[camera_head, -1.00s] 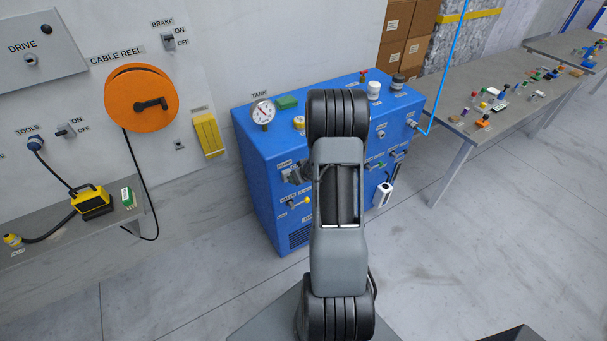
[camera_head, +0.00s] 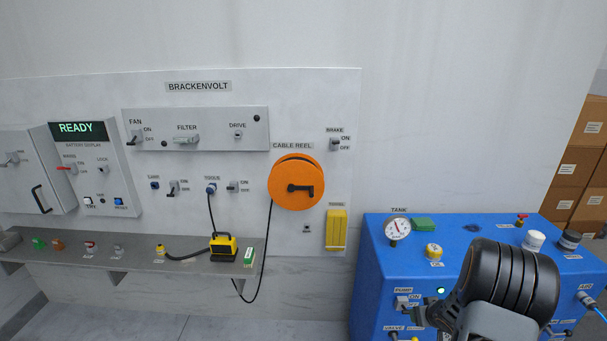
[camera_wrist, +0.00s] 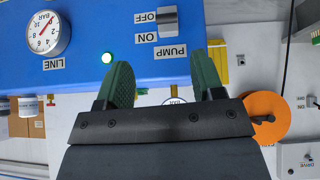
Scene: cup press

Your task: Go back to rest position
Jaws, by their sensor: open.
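My gripper (camera_wrist: 164,76) is open and empty in the wrist view, its two green-padded fingers apart. It is in front of the blue tank cabinet (camera_head: 377,265), near the pump switch (camera_wrist: 155,21) and a lit green lamp (camera_wrist: 107,58). I cannot tell whether the fingers touch the panel; the gap between them shows nothing held. In the head view my arm fills the lower right and hides part of the cabinet front. The wrist view is upside down; the line gauge (camera_wrist: 47,35) sits at its upper left.
A wall panel with an orange cable reel (camera_head: 296,182) is left of the cabinet. A grey shelf (camera_head: 130,262) below it carries a yellow tool (camera_head: 222,247) with a cable. Cardboard boxes (camera_head: 580,165) stand at the right. A cable hangs below the reel.

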